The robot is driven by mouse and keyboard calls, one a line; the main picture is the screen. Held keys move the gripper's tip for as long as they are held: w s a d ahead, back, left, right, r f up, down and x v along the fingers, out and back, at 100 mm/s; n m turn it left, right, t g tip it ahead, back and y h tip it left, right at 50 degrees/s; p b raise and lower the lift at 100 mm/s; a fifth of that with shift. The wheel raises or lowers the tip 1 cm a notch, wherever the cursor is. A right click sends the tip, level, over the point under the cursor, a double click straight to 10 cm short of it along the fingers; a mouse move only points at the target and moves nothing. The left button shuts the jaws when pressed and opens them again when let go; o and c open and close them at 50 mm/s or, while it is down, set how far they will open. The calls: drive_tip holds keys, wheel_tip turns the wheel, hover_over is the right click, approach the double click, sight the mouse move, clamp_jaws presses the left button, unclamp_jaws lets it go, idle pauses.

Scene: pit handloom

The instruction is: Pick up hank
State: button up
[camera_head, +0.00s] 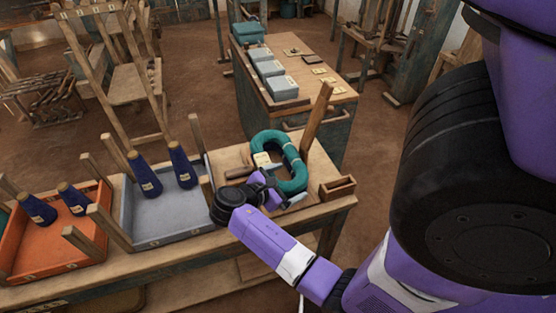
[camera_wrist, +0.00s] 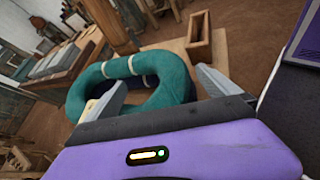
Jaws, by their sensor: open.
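The hank (camera_head: 294,158) is a thick teal ring of yarn with pale ties, lying on the right part of the wooden workbench in the head view. It also shows in the wrist view (camera_wrist: 165,75), where its near part reaches between the two jaws. My gripper (camera_head: 277,181) is over the near part of the hank, with its jaws apart. In the wrist view my gripper (camera_wrist: 155,97) has one finger at the left and one at the right of the hank's near part. I cannot tell whether either finger touches it. My gripper hides part of the hank in the head view.
A small wooden box (camera_head: 337,188) stands right of the hank. An upright wooden post (camera_head: 317,118) rises just behind it. To the left are a grey tray (camera_head: 150,240) and an orange tray (camera_head: 45,262) with dark blue cones. A second table (camera_head: 325,82) with grey boxes stands behind.

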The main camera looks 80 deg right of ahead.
drive_tip(key=shift+x, duration=1.55)
drive_tip(key=c, duration=1.4)
drive_tip(key=shift+c, duration=0.3)
drive_tip(key=shift+r, duration=0.15)
